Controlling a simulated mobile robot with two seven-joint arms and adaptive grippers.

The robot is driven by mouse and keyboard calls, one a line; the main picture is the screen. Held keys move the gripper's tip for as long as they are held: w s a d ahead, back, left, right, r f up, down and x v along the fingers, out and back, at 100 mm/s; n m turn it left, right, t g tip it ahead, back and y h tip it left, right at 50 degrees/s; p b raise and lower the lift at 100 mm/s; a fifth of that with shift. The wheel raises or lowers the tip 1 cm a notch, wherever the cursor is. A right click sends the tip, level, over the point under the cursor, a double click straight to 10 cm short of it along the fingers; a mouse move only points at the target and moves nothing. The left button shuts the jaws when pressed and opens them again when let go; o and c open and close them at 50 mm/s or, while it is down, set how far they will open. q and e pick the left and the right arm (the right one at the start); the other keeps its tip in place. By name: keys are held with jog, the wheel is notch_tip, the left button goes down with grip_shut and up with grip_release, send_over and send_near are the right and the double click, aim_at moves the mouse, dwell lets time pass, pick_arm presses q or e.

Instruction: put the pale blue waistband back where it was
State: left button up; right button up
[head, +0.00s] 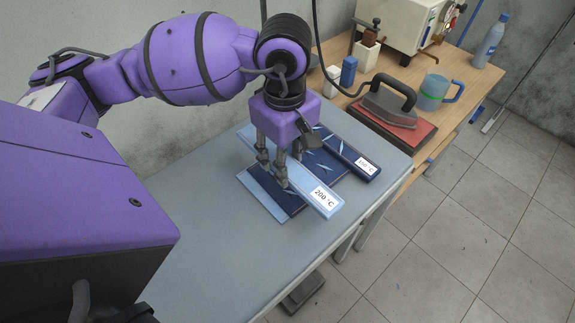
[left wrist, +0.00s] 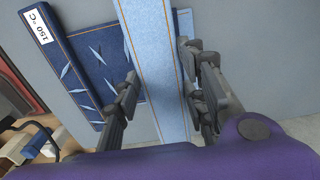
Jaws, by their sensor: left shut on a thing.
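The pale blue waistband (head: 314,187) is a long flat bar with a "200 °C" label at its near end. In the head view it lies over or just above a dark blue denim piece (head: 285,199); I cannot tell whether they touch. My left gripper (head: 277,172) is shut on the waistband near its middle. In the left wrist view the waistband (left wrist: 158,70) runs between the two fingers (left wrist: 165,95). A dark blue waistband (head: 350,157) labelled "150 °C" lies to its right; it also shows in the left wrist view (left wrist: 68,65). My right gripper is not in view.
The grey table (head: 215,245) is clear at the front and left. On the wooden bench to the right stand an iron (head: 388,105) on a red pad, a blue mug (head: 436,92), a bottle (head: 491,42) and a cream machine (head: 398,22). A cable hangs behind my gripper.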

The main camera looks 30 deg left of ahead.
pick_arm(q)
jog(key=w+f, duration=0.1)
jog(key=w+a+f, duration=0.1)
jog(key=f, duration=0.1)
jog(key=w+f, duration=0.1)
jog(key=shift+a+f, duration=0.2)
jog(key=shift+w+f, duration=0.2)
jog(key=shift+f, duration=1.55)
jog(key=shift+f, duration=0.15)
jog(key=o, duration=1.3)
notch_tip(320, 180, up, 12)
jog(key=shift+r, duration=0.2)
